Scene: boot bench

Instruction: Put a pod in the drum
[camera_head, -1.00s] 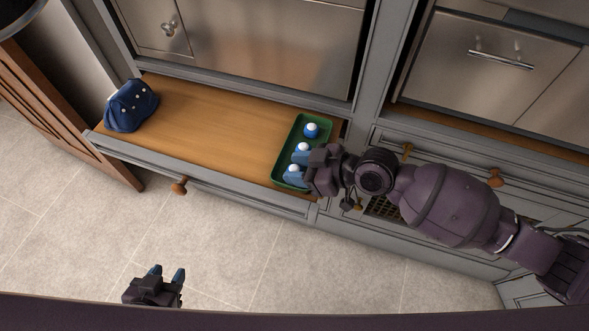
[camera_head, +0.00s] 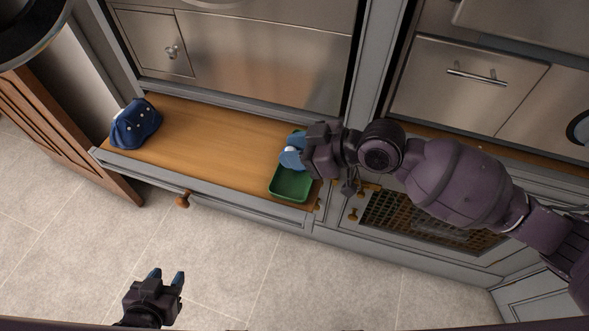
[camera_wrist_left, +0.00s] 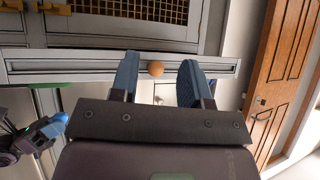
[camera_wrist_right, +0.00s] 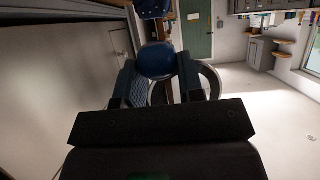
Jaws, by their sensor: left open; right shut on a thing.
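My right gripper (camera_head: 293,156) is over the far part of the green tray (camera_head: 290,188), shut on a blue pod. In the right wrist view the held pod (camera_wrist_right: 156,62) shows as a dark blue dome between the fingers. Blue and white parts near the fingertips in the head view overlap, so I cannot separate the held pod from others in the tray. The near part of the tray is bare. My left gripper (camera_head: 166,280) is open and empty above the floor; its fingers also show in the left wrist view (camera_wrist_left: 158,82). I cannot identify the drum with certainty.
The tray sits at the right end of a wooden shelf (camera_head: 215,135) with a knobbed front. A blue cap (camera_head: 135,123) lies at its left end, with bare wood between. A round dark rim (camera_head: 35,35) is cut off at top left. Tiled floor (camera_head: 70,235) is clear.

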